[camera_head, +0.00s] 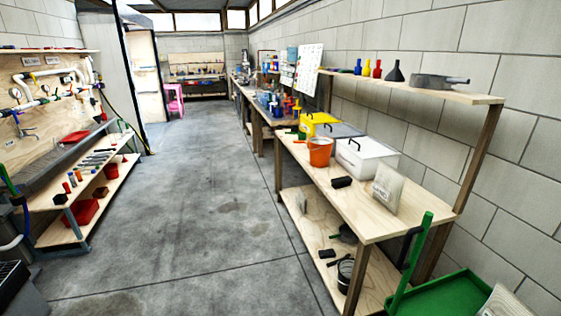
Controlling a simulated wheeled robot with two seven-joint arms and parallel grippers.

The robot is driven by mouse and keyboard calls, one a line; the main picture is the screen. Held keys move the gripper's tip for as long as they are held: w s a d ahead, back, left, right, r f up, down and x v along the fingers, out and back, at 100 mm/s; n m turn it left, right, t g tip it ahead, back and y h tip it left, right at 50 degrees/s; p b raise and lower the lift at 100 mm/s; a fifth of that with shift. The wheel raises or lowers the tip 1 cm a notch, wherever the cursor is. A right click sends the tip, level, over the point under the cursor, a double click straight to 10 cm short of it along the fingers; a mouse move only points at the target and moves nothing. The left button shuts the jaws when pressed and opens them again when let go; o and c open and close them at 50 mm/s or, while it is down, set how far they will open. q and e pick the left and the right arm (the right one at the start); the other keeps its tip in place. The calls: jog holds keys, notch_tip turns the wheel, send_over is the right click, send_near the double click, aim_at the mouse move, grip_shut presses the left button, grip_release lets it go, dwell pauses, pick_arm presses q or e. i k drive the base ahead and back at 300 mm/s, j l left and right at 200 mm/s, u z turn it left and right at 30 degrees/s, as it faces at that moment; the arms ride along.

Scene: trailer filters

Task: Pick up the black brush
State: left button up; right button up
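A small dark block (342,182), which may be the black brush, lies on the right wooden workbench (372,220), left of a pale labelled bag. Another small black object (327,253) lies on the bench's lower shelf, beside a dark dustpan-like shape (343,233). I cannot tell for sure which of these is the brush, as bristles are too small to make out. Neither of my grippers shows in the head view, and nothing is seen touching these objects.
An orange bucket (320,152), a white lidded box (366,158) and a pale bag (387,188) stand on the bench. A green tray (445,297) with an upright green handle is at the lower right. The left shelf (75,207) holds tools. The grey floor between is clear.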

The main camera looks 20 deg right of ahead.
aim_at(338, 181)
jog(key=i+z, duration=0.1)
jog(key=i, duration=0.4)
jog(key=i+j+z, duration=0.15)
jog(key=i, duration=0.3)
jog(key=i+j+z, duration=0.1)
jog(key=i, duration=0.4)
jog(key=i+j+z, duration=0.1)
jog(key=i, duration=0.35)
jog(key=i+j+z, duration=0.1)
jog(key=i+j, duration=0.15)
jog(key=i, duration=0.2)
jog(key=i+j+z, duration=0.15)
jog(key=i, duration=0.3)
jog(key=i+j, duration=0.05)
jog(key=j, duration=0.05)
